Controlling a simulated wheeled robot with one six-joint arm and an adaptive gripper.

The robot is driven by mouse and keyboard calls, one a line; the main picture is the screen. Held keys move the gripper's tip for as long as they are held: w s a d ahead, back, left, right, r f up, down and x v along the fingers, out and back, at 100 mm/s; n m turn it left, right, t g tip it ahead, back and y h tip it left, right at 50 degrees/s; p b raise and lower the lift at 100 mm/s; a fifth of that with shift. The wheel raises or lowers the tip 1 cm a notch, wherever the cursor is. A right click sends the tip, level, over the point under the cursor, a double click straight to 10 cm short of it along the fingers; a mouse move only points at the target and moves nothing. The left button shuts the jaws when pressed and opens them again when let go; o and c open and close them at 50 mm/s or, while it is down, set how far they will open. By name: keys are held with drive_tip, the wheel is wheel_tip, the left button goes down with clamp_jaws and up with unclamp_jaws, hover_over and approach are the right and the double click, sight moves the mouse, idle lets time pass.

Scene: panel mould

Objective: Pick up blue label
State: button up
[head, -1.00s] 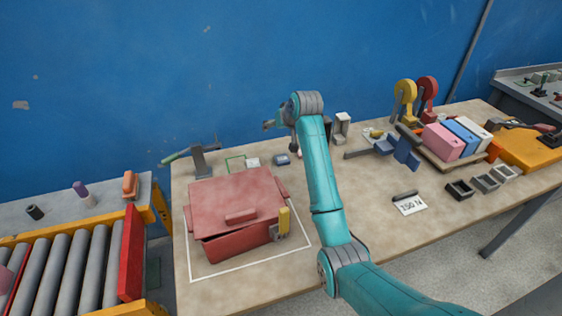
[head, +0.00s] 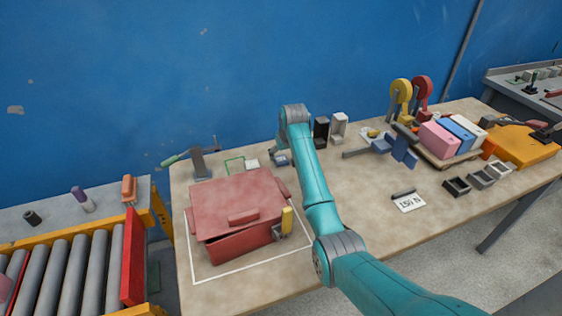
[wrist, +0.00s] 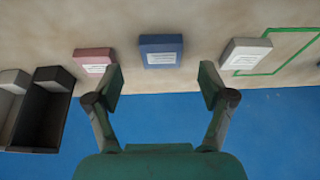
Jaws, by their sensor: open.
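The blue label (wrist: 160,51) is a small blue block with a white printed patch. It lies on the table between a pink label block (wrist: 96,60) and a light grey one (wrist: 246,54). In the head view the blue label (head: 283,161) shows partly behind my gripper (head: 276,154), at the back of the table. In the wrist view my gripper (wrist: 161,78) is open and empty. Its fingertips are spread to either side of the blue label's line, apart from it. In the head view the pink label is hidden by my arm.
Black and grey bins (head: 321,131) stand beside the labels. A green outlined square (head: 234,166) is marked near the grey label. A red lidded box (head: 240,210) sits in front on the table. The blue wall (head: 230,70) is close behind.

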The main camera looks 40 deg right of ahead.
sight(281, 159)
drive_tip(key=shift+x, duration=1.95)
drive_tip(key=shift+w, duration=0.1)
drive_tip(key=c, duration=1.1)
drive_tip(key=shift+r, duration=0.1)
drive_tip(key=shift+c, duration=0.2)
